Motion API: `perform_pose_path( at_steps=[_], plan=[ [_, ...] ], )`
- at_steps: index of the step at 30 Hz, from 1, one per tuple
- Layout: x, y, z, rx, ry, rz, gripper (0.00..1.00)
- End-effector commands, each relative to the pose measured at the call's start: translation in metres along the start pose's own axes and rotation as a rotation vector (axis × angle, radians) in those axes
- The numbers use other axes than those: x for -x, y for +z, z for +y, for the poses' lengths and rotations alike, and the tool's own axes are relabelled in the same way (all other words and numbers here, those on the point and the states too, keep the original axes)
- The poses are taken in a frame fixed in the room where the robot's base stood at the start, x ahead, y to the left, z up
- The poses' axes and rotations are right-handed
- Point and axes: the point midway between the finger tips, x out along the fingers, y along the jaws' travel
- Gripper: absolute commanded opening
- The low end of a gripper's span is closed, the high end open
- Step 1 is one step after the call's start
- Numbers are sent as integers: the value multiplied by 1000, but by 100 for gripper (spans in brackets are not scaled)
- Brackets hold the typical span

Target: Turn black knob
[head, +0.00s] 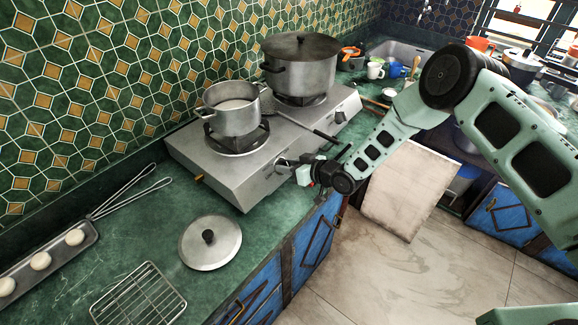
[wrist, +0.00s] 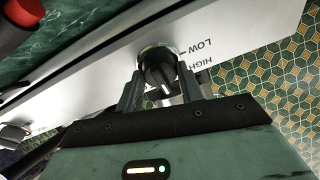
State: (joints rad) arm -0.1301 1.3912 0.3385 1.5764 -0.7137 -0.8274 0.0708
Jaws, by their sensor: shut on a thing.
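The black knob (wrist: 156,63) is on the front panel of the silver gas hotplate (head: 205,160), beside the printed words LOW and HIGH. In the wrist view the two fingers of my gripper (wrist: 160,82) stand on either side of the knob and are shut on it. In the head view my gripper (head: 294,164) is at the hotplate's front face. The fingers and part of my arm cover much of the knob there, so its exact angle is hard to tell.
A pot (head: 232,116) and a larger lidded pot (head: 300,72) stand on the burners. A lid (head: 210,249), a wire rack (head: 138,301) and a tray with white round pieces (head: 90,240) lie on the green counter. Another knob (head: 340,117) is further right. Mugs and a sink are behind.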

Motion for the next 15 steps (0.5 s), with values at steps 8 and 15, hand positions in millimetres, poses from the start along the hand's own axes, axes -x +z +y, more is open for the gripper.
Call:
perform_pose_path(
  at_steps=[8,15],
  plan=[
    [-2,4,0,101,-16,-7,14],
    [-3,5,0,293,-43,-20,14]
  ],
)
